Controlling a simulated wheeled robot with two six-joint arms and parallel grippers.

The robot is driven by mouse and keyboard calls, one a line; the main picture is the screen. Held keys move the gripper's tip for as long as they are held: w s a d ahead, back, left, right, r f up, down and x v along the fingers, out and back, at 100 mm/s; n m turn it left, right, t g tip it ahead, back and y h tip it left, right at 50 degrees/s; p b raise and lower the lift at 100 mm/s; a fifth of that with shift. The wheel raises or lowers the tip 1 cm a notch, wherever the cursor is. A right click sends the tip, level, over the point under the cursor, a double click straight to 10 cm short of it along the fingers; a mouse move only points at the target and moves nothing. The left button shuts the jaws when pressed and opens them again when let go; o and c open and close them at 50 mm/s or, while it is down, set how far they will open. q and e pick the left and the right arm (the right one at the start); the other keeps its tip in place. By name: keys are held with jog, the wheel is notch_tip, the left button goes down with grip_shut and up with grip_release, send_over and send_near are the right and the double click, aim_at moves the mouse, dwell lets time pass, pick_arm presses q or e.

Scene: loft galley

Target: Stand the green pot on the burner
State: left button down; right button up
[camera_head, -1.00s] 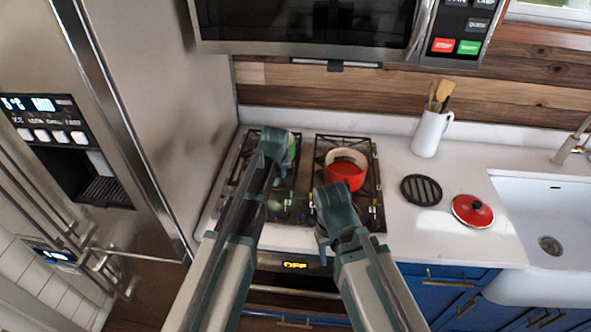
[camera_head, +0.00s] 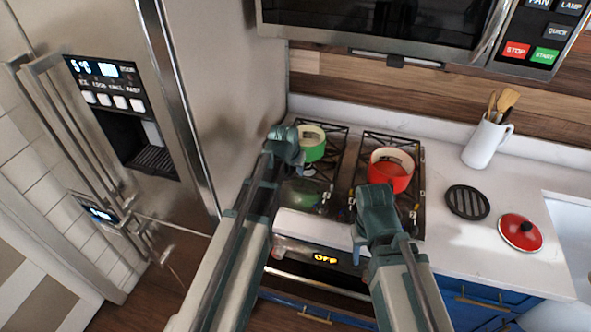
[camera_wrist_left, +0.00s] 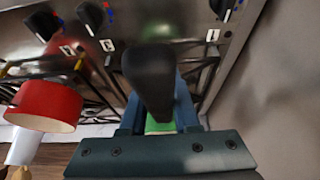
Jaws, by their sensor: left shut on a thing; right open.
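The green pot (camera_head: 314,149) shows at the back of the left side of the stove, partly hidden by my left gripper (camera_head: 284,143). My left gripper is shut on it at its left side. In the left wrist view only a green patch of it (camera_wrist_left: 160,127) shows between the jaws, behind a dark rounded shape. Whether its base touches the left grate (camera_head: 335,150) or hangs just above it, I cannot tell. My right gripper (camera_head: 376,203) is open over the front of the right grate (camera_head: 415,160), in front of the red pot, and holds nothing visible.
A red pot (camera_head: 391,178) stands on the right grate and shows in the left wrist view (camera_wrist_left: 45,103). A black trivet (camera_head: 467,202), red lid (camera_head: 519,233) and white utensil jug (camera_head: 484,145) are on the counter. The fridge (camera_head: 245,110) closely borders the stove's left; the microwave (camera_head: 380,25) hangs above.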

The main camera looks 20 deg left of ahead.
aim_at(290, 169)
pick_arm(q)
jog(key=shift+f+b, duration=1.85)
jog(key=shift+f, duration=0.35)
jog(key=shift+f+b, duration=0.45)
jog(key=shift+r, duration=0.1)
jog(key=c, duration=0.6)
grip_release()
jog(key=shift+o, duration=0.2)
jog(key=p+v, duration=1.2)
jog(key=v, duration=0.1)
jog(key=shift+s+r+p, duration=0.2)
jog(key=shift+r+p, duration=0.15)
jog(key=shift+p, duration=0.05)
